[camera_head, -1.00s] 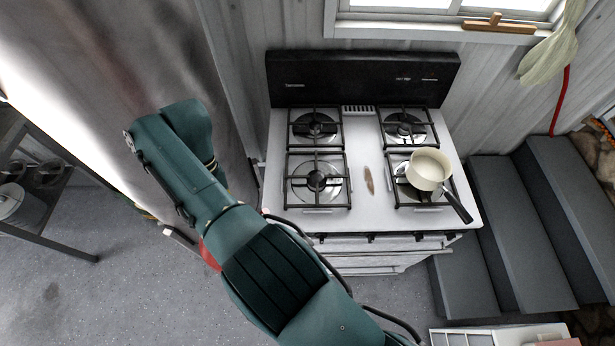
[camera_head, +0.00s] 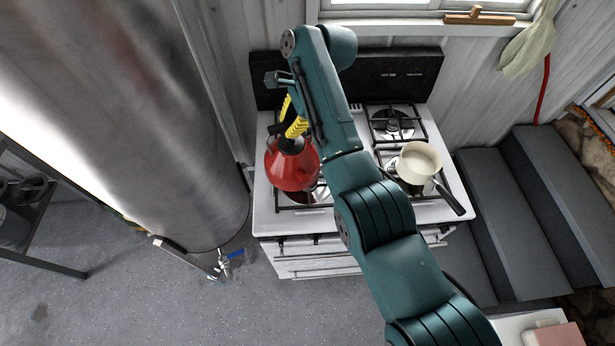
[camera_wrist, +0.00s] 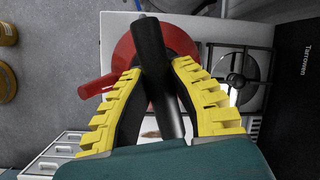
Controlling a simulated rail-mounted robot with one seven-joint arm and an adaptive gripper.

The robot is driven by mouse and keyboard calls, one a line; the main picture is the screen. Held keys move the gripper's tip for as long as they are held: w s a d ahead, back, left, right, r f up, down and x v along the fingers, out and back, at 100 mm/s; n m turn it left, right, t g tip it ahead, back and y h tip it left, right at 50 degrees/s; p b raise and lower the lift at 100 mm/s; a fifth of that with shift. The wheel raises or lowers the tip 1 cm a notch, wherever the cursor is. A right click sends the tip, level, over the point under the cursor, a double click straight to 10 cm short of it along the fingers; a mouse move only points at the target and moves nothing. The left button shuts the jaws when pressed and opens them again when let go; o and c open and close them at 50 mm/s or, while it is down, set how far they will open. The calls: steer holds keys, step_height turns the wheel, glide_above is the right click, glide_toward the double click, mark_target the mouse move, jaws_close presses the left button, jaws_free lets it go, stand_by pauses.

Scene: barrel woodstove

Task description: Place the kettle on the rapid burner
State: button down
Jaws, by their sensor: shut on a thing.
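A red kettle (camera_head: 292,168) with a black handle hangs over the left side of the white stove (camera_head: 268,222). It covers most of the front left burner (camera_head: 308,195). Whether its base touches the grate cannot be told. My gripper (camera_head: 291,118) is shut on the kettle's handle from above. In the wrist view, the yellow-padded fingers of my gripper (camera_wrist: 155,68) close around the black handle, with the red kettle body (camera_wrist: 180,40) behind. A rear burner (camera_wrist: 238,72) shows beside the kettle there. The rear left burner is hidden in the head view. No label marks the rapid burner.
A cream saucepan (camera_head: 418,160) sits on the front right burner, its black handle toward the front right. The rear right burner (camera_head: 393,124) is bare. A black back panel (camera_head: 405,75) stands behind. A large metal cylinder (camera_head: 160,120) rises on the left, dark steps (camera_head: 510,200) on the right.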

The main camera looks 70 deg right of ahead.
steer(key=d+m, duration=0.1)
steer(key=s+d+r+m, duration=0.1)
steer(key=d, duration=0.1)
steer(key=s+d+m+h, duration=0.1)
steer(key=shift+s+d+r, duration=0.15)
steer(key=shift+s+r, duration=0.1)
steer(key=shift+r, duration=0.05)
steer(key=shift+s+d+f, duration=0.1)
steer(key=shift+f, duration=0.1)
step_height(320, 180, down, 10)
steer(key=shift+r, duration=0.25)
steer(key=c, duration=1.3)
jaws_free()
steer(key=shift+f, duration=0.3)
steer(key=shift+o, duration=1.3)
steer(key=v, duration=1.2)
steer(key=shift+s, duration=0.2)
